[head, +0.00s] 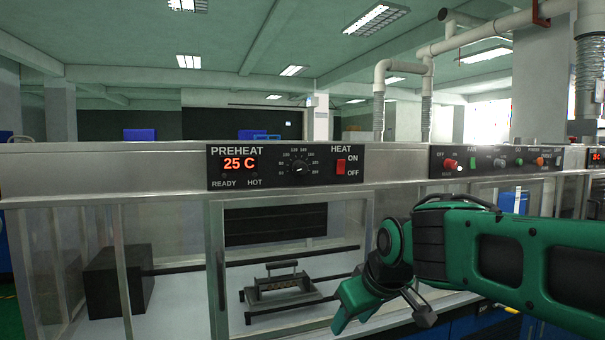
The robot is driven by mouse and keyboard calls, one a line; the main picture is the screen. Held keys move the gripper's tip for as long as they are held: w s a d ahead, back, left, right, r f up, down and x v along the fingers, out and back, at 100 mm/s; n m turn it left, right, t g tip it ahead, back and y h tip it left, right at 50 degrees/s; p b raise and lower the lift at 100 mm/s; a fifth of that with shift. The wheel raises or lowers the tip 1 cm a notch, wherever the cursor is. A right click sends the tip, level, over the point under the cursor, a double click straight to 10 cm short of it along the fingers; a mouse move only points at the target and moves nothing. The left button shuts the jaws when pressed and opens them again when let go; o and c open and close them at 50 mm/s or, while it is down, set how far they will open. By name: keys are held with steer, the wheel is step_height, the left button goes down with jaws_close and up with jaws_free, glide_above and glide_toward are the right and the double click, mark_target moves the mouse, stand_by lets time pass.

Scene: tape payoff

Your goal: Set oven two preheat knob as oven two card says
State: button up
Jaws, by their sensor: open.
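A black preheat panel (270,180) is on the front of a grey machine in the head view. Its red display (239,164) reads 25 C, above the words READY and HOT. The round black preheat knob (299,168) sits right of the display, inside a ring of small numbers. Its exact setting is too small to tell. A red heat switch (341,167) is beside it, between ON and OFF. My green gripper (385,318) is open and empty, below and to the right of the knob, well apart from it. I see no oven card.
Below the panel is a clear-walled chamber (215,270) with rails and a metal fixture with a handle (283,285). A second panel (495,161) with a red knob and several buttons is at right. My arm covers part of the right side.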

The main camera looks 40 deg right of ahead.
steer(key=w+r+n+t+h, duration=0.1)
steer(key=w+r+n+t, duration=0.4)
steer(key=r, duration=0.8)
steer(key=n+t+h, duration=0.1)
steer(key=n+t, duration=0.2)
steer(key=t, duration=0.3)
glide_toward(302, 169)
steer(key=x, duration=0.8)
steer(key=shift+w+d, duration=0.15)
steer(key=shift+w, duration=0.15)
steer(key=shift+c, duration=0.4)
